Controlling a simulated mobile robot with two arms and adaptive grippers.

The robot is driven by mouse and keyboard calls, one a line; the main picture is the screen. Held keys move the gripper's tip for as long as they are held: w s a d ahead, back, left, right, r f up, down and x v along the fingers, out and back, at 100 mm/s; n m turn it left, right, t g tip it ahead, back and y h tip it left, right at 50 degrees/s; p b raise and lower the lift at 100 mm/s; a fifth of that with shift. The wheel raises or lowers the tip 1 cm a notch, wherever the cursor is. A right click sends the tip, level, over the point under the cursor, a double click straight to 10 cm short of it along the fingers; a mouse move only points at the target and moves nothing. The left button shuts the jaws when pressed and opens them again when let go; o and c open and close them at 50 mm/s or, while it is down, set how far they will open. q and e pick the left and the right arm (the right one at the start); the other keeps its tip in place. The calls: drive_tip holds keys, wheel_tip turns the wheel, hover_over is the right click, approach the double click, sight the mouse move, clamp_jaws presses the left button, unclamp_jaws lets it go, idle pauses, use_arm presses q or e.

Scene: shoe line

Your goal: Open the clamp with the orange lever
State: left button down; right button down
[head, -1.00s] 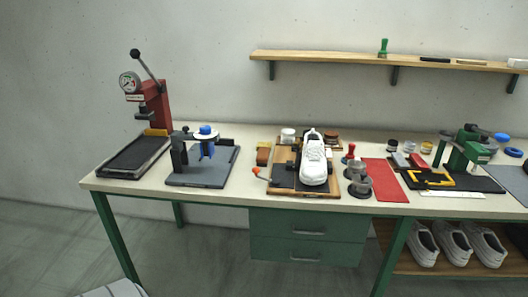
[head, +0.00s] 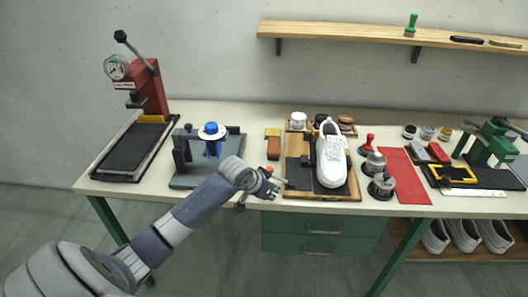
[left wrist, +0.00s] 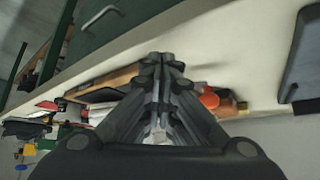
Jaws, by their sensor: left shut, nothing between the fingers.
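The clamp is on a wooden board (head: 294,192) that carries a white shoe (head: 331,160) on a dark pad. The orange lever knob (head: 269,169) shows at the board's left side, just behind my left gripper (head: 280,185). In the left wrist view the orange knob (left wrist: 209,98) is just to the right of the shut fingers (left wrist: 163,60). The fingers are shut and empty beside the lever. Whether they touch it I cannot tell. Most of the lever arm is hidden by the gripper. My right gripper is not in view.
A grey fixture base (head: 232,143) with a blue-knobbed post stands left of my gripper. A red press (head: 148,88) is farther left. Grey metal pots (head: 382,185) and a red mat (head: 404,175) lie right of the board. The table's front edge is close under my gripper.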

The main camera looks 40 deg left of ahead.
use_arm(q)
drive_tip(key=w+a+r+n+t, duration=0.1)
drive_tip(key=w+a+r, duration=0.2)
drive_tip(key=r, duration=0.3)
drive_tip(key=w+a+r+t, duration=0.1)
drive_tip(key=w+a+r, duration=0.2)
drive_tip(key=a+r, duration=0.15)
drive_tip(key=p+x, duration=0.1)
drive_tip(key=x, duration=0.1)
drive_tip(key=p+x, duration=0.1)
drive_tip(key=x, duration=0.2)
drive_tip(key=s+f+p+x, duration=0.1)
drive_tip(key=x, duration=0.2)
drive_tip(key=shift+w+d+f+p, duration=0.15)
drive_tip(key=shift+p, duration=0.25)
drive_tip(key=shift+s+f, duration=0.15)
drive_tip(key=shift+s, duration=0.4)
drive_tip(key=shift+s+f, duration=0.1)
drive_tip(key=shift+f, duration=0.05)
